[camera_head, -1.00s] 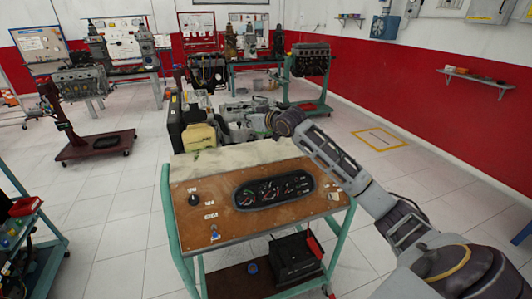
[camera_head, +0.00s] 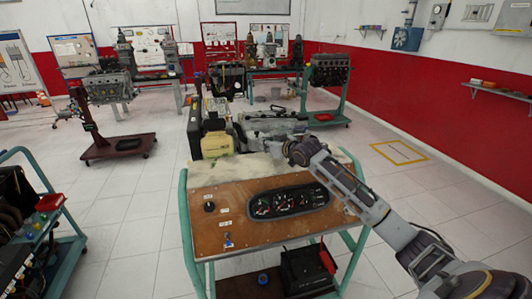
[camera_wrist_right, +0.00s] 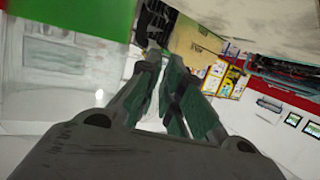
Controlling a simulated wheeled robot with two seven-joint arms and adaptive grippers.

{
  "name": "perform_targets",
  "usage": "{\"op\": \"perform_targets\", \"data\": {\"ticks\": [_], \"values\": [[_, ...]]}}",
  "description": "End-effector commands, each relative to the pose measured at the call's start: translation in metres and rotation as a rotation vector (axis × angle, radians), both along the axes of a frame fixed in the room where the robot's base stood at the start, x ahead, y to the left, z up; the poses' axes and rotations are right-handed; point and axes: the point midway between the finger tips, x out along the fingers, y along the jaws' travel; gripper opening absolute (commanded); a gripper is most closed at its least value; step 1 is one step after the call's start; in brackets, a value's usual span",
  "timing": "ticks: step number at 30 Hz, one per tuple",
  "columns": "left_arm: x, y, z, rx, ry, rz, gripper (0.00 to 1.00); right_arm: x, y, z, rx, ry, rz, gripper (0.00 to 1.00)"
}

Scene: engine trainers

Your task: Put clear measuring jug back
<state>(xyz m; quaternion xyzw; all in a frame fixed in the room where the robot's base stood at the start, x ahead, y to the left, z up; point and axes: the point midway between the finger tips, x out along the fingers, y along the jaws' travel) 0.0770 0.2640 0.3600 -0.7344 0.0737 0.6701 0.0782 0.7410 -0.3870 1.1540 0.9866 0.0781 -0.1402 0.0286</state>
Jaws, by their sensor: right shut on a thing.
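My right gripper (camera_head: 276,150) is over the far edge of the instrument stand, at the end of my arm from the lower right. In the right wrist view its two dark green finger pads (camera_wrist_right: 168,98) converge. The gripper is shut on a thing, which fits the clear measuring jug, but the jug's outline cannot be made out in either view. A pale see-through patch shows between and left of the fingers in the wrist view. My left gripper is not in view.
The instrument stand (camera_head: 215,240) has a wooden panel with a gauge cluster (camera_head: 289,201) and a pale top ledge. Behind it are a yellow container (camera_head: 217,144) and engine parts (camera_head: 270,122). A black battery-like box (camera_head: 305,270) is on its lower shelf. Open floor lies left and right.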

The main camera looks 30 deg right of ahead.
Motion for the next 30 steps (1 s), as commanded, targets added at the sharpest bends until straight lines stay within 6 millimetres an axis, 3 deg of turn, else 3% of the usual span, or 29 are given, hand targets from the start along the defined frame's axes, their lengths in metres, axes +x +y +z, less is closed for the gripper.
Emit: {"op": "perform_targets", "data": {"ticks": [10, 21, 30], "values": [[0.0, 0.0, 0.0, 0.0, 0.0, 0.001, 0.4, 0.0, 0.0, 0.0, -0.002, -0.004, 0.0, 0.0], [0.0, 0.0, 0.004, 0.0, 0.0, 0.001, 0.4, 0.0, 0.0, -0.031, 0.0, -0.003, 0.0, 0.0], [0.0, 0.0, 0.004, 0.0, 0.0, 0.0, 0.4, 0.0, 0.0, -0.036, -0.001, -0.005, 0.001, 0.0]]}}
